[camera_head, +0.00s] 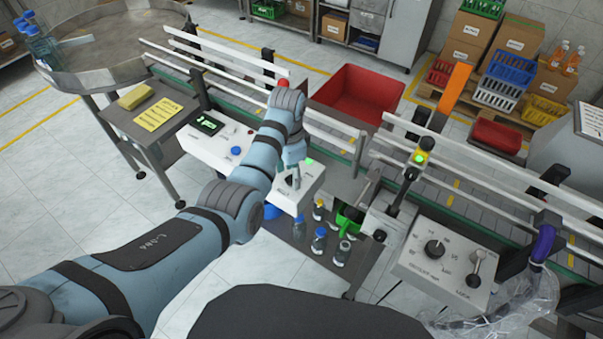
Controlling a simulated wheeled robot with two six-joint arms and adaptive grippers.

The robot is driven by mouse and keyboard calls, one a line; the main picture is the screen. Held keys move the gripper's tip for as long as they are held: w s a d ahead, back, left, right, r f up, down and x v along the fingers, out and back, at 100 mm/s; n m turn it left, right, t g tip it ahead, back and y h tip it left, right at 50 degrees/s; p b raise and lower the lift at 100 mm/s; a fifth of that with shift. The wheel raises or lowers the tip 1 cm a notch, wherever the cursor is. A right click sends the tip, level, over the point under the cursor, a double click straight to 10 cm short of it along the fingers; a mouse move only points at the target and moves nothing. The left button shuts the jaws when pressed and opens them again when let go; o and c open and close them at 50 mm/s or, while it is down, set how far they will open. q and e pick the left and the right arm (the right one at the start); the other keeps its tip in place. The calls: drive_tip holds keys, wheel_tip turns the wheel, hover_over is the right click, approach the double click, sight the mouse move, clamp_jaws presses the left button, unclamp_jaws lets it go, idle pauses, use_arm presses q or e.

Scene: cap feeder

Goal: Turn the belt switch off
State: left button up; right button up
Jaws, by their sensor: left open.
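A small white control box (309,183) stands at the conveyor's near side in the middle of the picture. A green lamp (309,161) glows at its back edge. It looks like the belt switch box, but its lettering is too small to read surely. My left arm reaches over from the left and bends down at the wrist. My left gripper (292,178) is open, pointing down at the top of this box. Its fingers are small and dark there, and I cannot tell whether they touch the switch lever, which is mostly hidden. My right gripper is out of view.
A white panel with a display (207,124) stands left of my forearm. A grey knob panel (444,262) is at the right. Bottles (319,241) stand below the box. A lamp post (421,157) and white rails (480,180) line the conveyor. A red bin (360,90) is behind.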

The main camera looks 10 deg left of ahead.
use_arm(q)
drive_tip(key=shift+f, duration=0.35)
drive_tip(key=shift+c, duration=0.5)
drive_tip(key=c, duration=1)
